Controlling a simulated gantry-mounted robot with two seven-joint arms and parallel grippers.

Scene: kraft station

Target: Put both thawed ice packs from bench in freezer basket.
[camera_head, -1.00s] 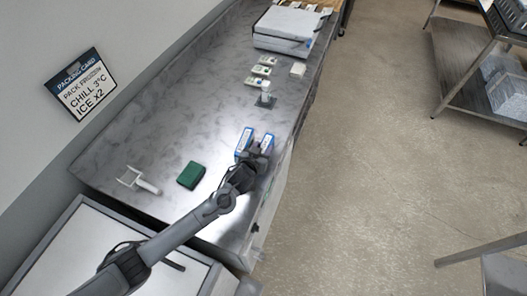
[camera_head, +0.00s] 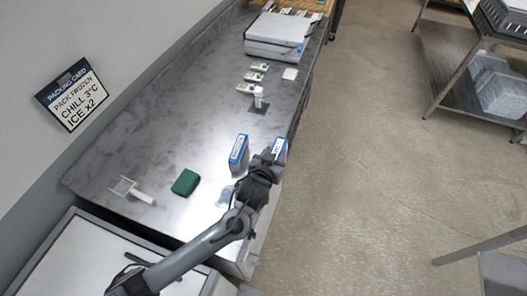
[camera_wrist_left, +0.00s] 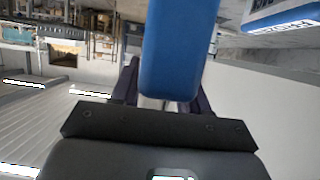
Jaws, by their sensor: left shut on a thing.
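One blue ice pack (camera_head: 238,153) with a white label stands upright on the grey bench (camera_head: 190,110). It also shows at the top right of the left wrist view (camera_wrist_left: 285,15). My left gripper (camera_head: 268,161) is shut on the other blue ice pack (camera_head: 280,147), near the bench's right edge, with a gap between the two packs. In the left wrist view the held blue pack (camera_wrist_left: 180,45) rises from between the fingers. I cannot tell how high it is above the bench. I cannot make out a freezer basket. My right gripper is not in view.
A green block (camera_head: 185,182) and a white handled tool (camera_head: 131,190) lie on the near bench. A small white bottle (camera_head: 258,97), small cards and a silver box (camera_head: 278,37) are farther back. A white-topped chest (camera_head: 75,255) is at lower left. A metal rack (camera_head: 462,75) stands right.

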